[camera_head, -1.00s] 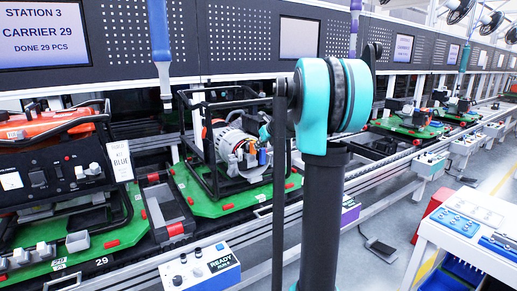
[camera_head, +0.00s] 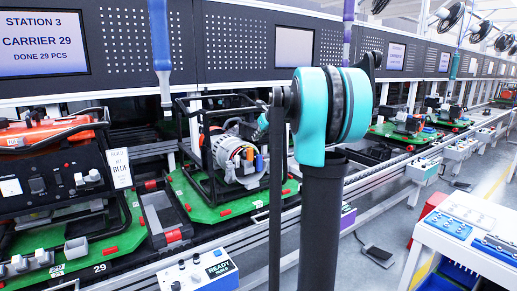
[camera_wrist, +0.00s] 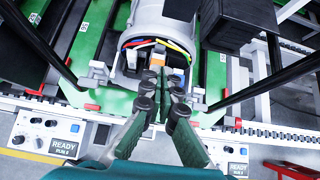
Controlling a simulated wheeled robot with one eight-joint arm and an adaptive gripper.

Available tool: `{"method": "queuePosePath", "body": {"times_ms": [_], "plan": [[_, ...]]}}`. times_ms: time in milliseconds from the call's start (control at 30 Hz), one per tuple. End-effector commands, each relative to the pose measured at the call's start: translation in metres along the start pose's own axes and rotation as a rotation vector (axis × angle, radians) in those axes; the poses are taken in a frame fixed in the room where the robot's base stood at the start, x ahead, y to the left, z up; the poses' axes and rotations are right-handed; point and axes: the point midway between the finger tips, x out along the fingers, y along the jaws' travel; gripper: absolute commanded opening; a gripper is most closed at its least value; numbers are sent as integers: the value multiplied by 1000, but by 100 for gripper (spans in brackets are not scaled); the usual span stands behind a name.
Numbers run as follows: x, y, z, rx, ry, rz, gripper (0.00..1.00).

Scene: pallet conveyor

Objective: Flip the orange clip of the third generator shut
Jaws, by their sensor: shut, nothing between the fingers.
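An open-frame generator (camera_head: 231,136) stands on a green carrier (camera_head: 207,213) in the middle of the head view. Its round end carries a small orange clip (camera_head: 249,154), with a blue part beside it. In the wrist view the round housing (camera_wrist: 160,28) shows coloured wires, and an orange piece (camera_wrist: 158,58) lies just past my fingertips. My gripper (camera_wrist: 162,78) is shut and empty in front of that end. The fingers partly cover the clip area, so I cannot tell contact or the clip's exact angle. In the head view my arm hides part of the gripper.
Another generator with an orange top (camera_head: 48,137) stands on the carrier at left. Black frame bars (camera_wrist: 270,78) flank the work spot in the wrist view. Control boxes (camera_head: 200,269) line the conveyor's front. A white bench (camera_head: 463,225) stands at right. Tools hang above the line.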

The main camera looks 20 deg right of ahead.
Motion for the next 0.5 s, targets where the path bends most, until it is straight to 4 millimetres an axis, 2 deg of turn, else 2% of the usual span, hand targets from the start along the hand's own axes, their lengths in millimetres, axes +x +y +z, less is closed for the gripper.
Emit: {"method": "queuePosePath", "body": {"times_ms": [200,500], "plan": [[-7,0,16,0,0,0,0],[-7,0,17,1,0,0,0]]}}
